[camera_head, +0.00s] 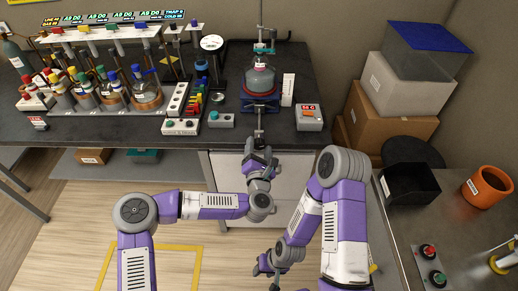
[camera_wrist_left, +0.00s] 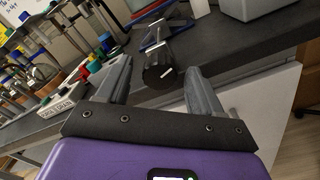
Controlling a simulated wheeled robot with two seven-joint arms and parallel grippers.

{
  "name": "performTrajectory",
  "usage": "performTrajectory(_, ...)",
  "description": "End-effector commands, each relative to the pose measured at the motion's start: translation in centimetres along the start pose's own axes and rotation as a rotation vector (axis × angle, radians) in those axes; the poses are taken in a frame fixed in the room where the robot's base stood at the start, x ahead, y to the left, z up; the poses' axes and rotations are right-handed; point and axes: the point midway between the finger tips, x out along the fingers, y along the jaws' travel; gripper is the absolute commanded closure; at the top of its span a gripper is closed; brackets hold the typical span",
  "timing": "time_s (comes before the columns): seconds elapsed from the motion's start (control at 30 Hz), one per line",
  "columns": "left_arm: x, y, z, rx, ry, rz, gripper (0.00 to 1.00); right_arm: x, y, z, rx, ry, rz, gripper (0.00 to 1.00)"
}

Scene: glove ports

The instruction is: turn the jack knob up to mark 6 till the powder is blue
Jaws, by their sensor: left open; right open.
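The blue lab jack (camera_head: 258,105) stands near the counter's front edge, under a round flask (camera_head: 259,72) in a red-rimmed holder. The flask's contents look greyish with some pink; the powder's colour is too small to tell. The jack's black knob (camera_wrist_left: 158,78) with a white line sticks out toward me in the left wrist view. My left gripper (camera_wrist_left: 160,68) is open, with a finger on each side of the knob and visible gaps. In the head view my left gripper (camera_head: 262,150) is at the counter's front edge. My right gripper (camera_head: 268,266) is low over the floor, open and empty. Mark numbers are not legible.
A red-topped box with a display (camera_head: 309,117) and a white card (camera_head: 288,89) stand right of the jack. A small grey box with a green button (camera_head: 221,120) stands left. Glassware racks (camera_head: 110,95) fill the left counter. A side table (camera_head: 450,225) is at right.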

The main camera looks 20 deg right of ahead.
Motion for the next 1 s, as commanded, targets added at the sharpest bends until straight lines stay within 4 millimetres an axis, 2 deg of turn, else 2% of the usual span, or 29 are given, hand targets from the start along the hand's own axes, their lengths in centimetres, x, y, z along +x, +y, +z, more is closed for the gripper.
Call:
performTrajectory(0.17,-1.3,0.0,0.1,0.000,-0.001,-0.003,0.34,-0.3,-0.1,0.0,0.000,0.000,0.000,0.57)
performTrajectory(0.4,-5.0,0.1,0.1,0.000,-0.001,-0.002,0.34,-0.9,-0.3,0.0,0.000,0.000,0.000,0.57)
performTrajectory(0.6,-7.2,0.0,0.1,0.000,-0.001,-0.001,0.34,-1.1,-0.4,0.1,0.000,0.000,0.000,0.57)
performTrajectory(1.0,-7.6,-0.1,-0.1,0.010,0.000,-0.006,0.34,-1.1,-0.4,0.1,0.000,0.000,0.000,0.57)
